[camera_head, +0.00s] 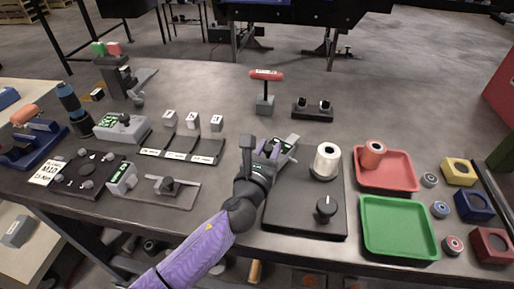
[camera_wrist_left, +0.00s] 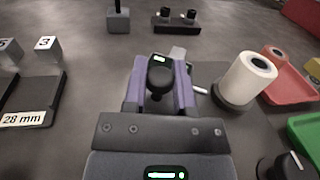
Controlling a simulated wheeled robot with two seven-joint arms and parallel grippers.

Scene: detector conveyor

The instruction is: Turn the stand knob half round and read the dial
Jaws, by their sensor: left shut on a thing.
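The black stand base (camera_head: 290,222) lies on the table right of centre. A black knob (camera_head: 325,208) with a white mark stands on its front right part; it also shows at the lower right of the left wrist view (camera_wrist_left: 289,166). A white hollow cylinder (camera_head: 327,160) stands upright at the base's back right, also in the wrist view (camera_wrist_left: 247,80). My left gripper (camera_head: 268,148) is at the base's back left, apart from the marked knob. Its purple fingers (camera_wrist_left: 160,82) are shut on a dark rounded part (camera_wrist_left: 160,72). A small green display (camera_wrist_left: 160,59) shows just behind it; its reading is too small to tell.
A red tray (camera_head: 398,185) with a red-brown cylinder (camera_head: 372,153) and a green tray (camera_head: 398,252) lie to the right. A red-handled T-shaped tool (camera_head: 266,75) stands behind. Labelled grey blocks (camera_head: 192,118) are at left.

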